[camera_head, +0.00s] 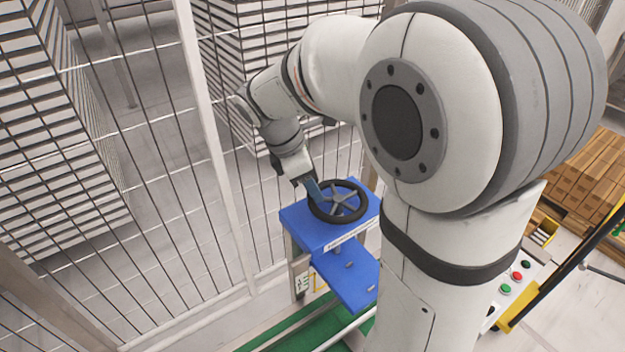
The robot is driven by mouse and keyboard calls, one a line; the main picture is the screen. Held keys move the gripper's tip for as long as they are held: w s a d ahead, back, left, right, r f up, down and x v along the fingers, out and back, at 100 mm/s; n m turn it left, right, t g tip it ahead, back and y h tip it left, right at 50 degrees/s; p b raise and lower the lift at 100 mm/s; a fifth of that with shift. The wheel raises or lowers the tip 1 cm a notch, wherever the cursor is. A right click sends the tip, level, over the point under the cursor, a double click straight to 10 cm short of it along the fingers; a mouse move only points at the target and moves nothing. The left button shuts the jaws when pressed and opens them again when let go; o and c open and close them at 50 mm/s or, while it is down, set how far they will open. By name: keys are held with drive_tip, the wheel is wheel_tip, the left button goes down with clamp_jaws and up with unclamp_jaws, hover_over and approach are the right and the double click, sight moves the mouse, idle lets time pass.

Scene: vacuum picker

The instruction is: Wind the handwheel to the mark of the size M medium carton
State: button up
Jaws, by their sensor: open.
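The handwheel (345,204) has a black rim and grey spokes. It lies on top of a blue housing (305,235) near the middle of the view. A pale label strip (350,235) is on the housing's front edge, but its text is too small to read, and I cannot make out any size mark. My gripper (312,190) is at the wheel's left side, pointing down, with its fingers at or just over the rim. It is open. Whether the fingers touch the rim cannot be told. My own arm hides the area right of the housing.
A wire mesh fence (215,150) with a pale post runs behind and left of the housing. Stacks of flat cartons (45,130) stand beyond it. Brown cartons (585,180) and a button panel (515,285) are at the right. A green strip (290,328) runs below.

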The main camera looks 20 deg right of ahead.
drive_tip(key=shift+f, duration=0.1)
drive_tip(key=c, duration=0.8)
drive_tip(key=shift+d, duration=0.1)
drive_tip(key=shift+c, duration=0.4)
drive_tip(key=shift+w, duration=0.1)
